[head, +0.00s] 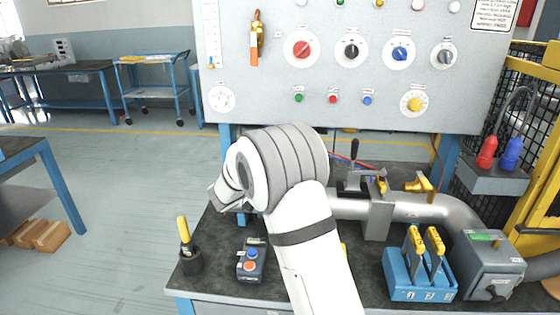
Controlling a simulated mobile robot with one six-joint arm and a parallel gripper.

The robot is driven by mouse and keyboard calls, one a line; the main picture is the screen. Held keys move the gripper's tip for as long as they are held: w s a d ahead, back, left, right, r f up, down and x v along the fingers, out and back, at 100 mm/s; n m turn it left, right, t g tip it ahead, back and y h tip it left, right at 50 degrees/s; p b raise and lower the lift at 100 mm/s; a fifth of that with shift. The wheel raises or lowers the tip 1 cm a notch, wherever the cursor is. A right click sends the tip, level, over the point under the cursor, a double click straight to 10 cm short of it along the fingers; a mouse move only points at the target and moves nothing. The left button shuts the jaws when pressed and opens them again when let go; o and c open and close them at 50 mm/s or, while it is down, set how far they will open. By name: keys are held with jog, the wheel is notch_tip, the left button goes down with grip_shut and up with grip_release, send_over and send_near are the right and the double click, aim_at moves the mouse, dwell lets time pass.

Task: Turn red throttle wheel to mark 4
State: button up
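A red round knob (302,49) sits on a white dial on the grey upright panel (262,100); it is the only red wheel-like control I see, and I cannot tell for sure that it is the throttle wheel. Its marks and setting are too small to read. My gripper (222,197) is low, in front of and below the panel, left of the pipe. It is largely hidden by my arm's wrist, so its fingers and anything between them cannot be made out. It is well below the red knob and apart from it. Part of the bench and pipe is hidden behind my arm.
Black (351,50), blue (400,53), grey (445,56) and yellow (414,104) knobs share the panel. A silver pipe (425,208) with a clamp crosses the bench.

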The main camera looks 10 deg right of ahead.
jog(key=shift+r, duration=0.2)
jog(key=o, duration=0.6)
jog(key=shift+c, duration=0.2)
jog(key=o, duration=0.4)
jog(key=shift+f, duration=0.15)
jog(key=shift+a, duration=0.1)
jog(key=v, duration=0.7)
jog(key=shift+s+a, duration=0.1)
jog(key=shift+a, duration=0.1)
jog(key=shift+s, duration=0.15)
